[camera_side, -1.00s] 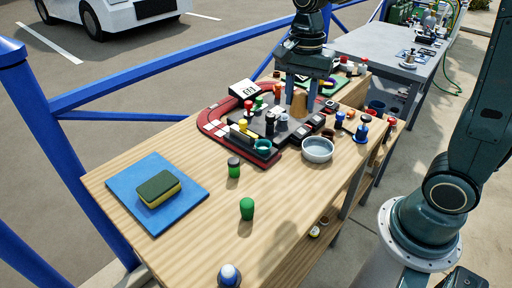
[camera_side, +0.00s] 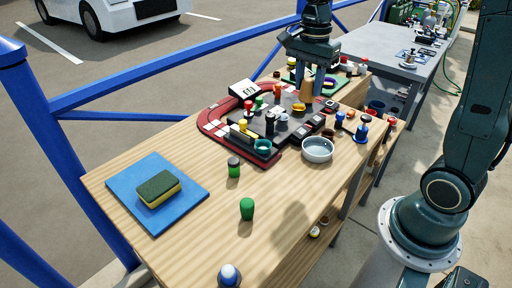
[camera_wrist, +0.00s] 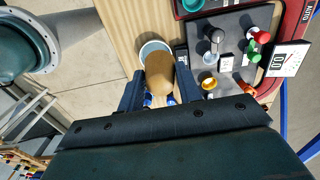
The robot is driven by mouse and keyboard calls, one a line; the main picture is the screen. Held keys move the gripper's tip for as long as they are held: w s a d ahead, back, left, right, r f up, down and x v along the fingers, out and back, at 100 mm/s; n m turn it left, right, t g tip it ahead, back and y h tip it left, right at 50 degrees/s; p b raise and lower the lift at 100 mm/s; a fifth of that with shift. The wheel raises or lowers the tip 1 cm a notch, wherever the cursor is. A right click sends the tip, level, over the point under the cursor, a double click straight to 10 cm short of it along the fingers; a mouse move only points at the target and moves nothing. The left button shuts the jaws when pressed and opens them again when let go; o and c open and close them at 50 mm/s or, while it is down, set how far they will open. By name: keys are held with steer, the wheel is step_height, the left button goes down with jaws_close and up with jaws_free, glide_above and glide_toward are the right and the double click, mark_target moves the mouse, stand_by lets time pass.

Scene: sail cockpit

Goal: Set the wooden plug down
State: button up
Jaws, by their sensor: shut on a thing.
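The wooden plug (camera_side: 306,91) is a tan, rounded piece held between the fingers of my gripper (camera_side: 311,84). In the wrist view the plug (camera_wrist: 160,74) sits between the two dark fingers of my gripper (camera_wrist: 160,92), which is shut on it. In the side view the plug hangs at the far end of the dark panel (camera_side: 290,134). Whether its lower end touches anything is hidden.
A grey-white bowl (camera_side: 317,150) stands right of the panel; in the wrist view it lies partly behind the plug. Upright knobs crowd the panel.

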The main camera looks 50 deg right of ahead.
steer(key=s+d+m, duration=0.2)
steer(key=d+m, duration=0.5)
steer(key=d, duration=1.2)
steer(key=s+d+m, duration=0.6)
steer(key=s+d, duration=0.2)
steer(key=d, duration=0.5)
steer(key=shift+s+d, duration=0.25)
steer(key=shift+d, duration=0.15)
steer(key=shift+f, duration=0.15)
step_height(320, 180, down, 20)
steer(key=shift+r, duration=0.1)
steer(key=o, duration=1)
